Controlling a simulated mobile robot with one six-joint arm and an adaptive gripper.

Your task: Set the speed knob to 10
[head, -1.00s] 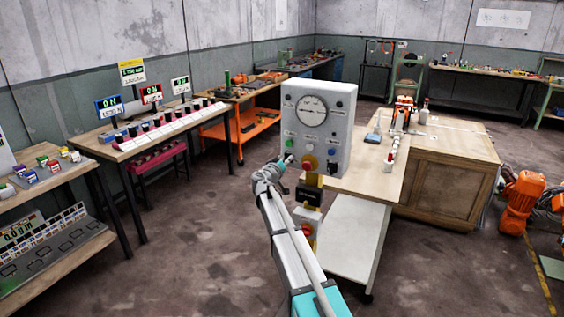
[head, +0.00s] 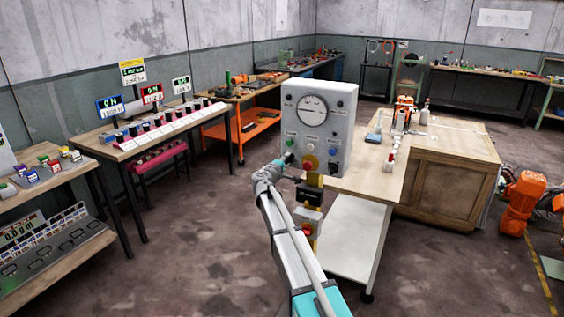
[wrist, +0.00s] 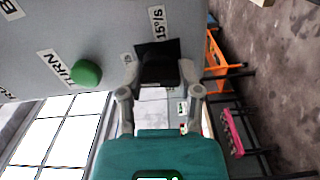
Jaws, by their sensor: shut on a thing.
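The grey control panel (head: 330,115) stands upright at the table's near end, with a round white gauge (head: 312,110) near its top. My gripper (head: 287,158) is at the panel's lower left face. In the wrist view my gripper (wrist: 160,72) is shut on a dark knob (wrist: 160,69), one finger on each side. A label reading "15°/s" sits beside the knob. The knob's pointer and scale cannot be read here. A green button (wrist: 86,73) with a "TURN" label is left of the knob, apart from the fingers.
A yellow-collared red button (head: 309,162) is just right of my gripper. A red button on a lower box (head: 308,229) hangs below the panel. The wooden table (head: 375,170) extends behind. A bench with displays (head: 160,130) stands to the left, with open floor between.

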